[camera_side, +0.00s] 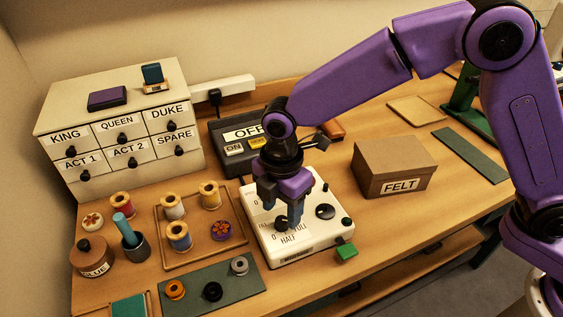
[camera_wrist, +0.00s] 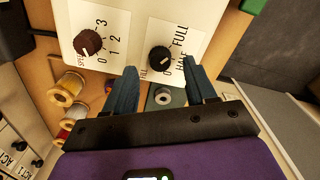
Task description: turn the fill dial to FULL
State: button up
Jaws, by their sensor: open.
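The fill dial (camera_wrist: 159,59) is a round black knob with a pale pointer mark on a white panel marked 0, HALF and FULL. The mark slants towards the HALF side; its exact setting is hard to read. In the side view the dial (camera_side: 281,223) sits on the front of a white machine (camera_side: 300,246), right by my fingertips. My gripper (camera_wrist: 163,73) is open, its blue fingers pointing down at the panel, one to each side of the dial in the wrist view. I cannot tell whether they touch it. In the side view my gripper (camera_side: 282,212) partly hides the panel.
A brown dial (camera_wrist: 88,42) marked 0 to 3 is beside the fill dial. A black knob (camera_side: 325,211) and a green block (camera_side: 346,250) are at the machine's right. A FELT box (camera_side: 393,167) stands right; thread spools (camera_side: 179,237) stand left. A dark ON/OFF unit (camera_side: 228,160) is behind.

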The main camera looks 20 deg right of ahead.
aim_at(282, 220)
notch_tip(282, 220, up, 15)
dwell(0.3)
jog(key=shift+f, duration=0.1)
dwell(0.4)
jog(key=s+d+f+m, duration=0.2)
jog(key=s+d+m, duration=0.1)
jog(key=s+d, duration=0.4)
jog(key=s+d+f+m, duration=0.2)
jog(key=s+d+m, duration=0.2)
jog(key=d, duration=1)
jog(key=s+d+f+m, duration=0.3)
jog(key=s+d, duration=0.7)
jog(key=s, duration=0.1)
jog(key=shift+d, duration=0.15)
jog(key=shift+w, duration=0.1)
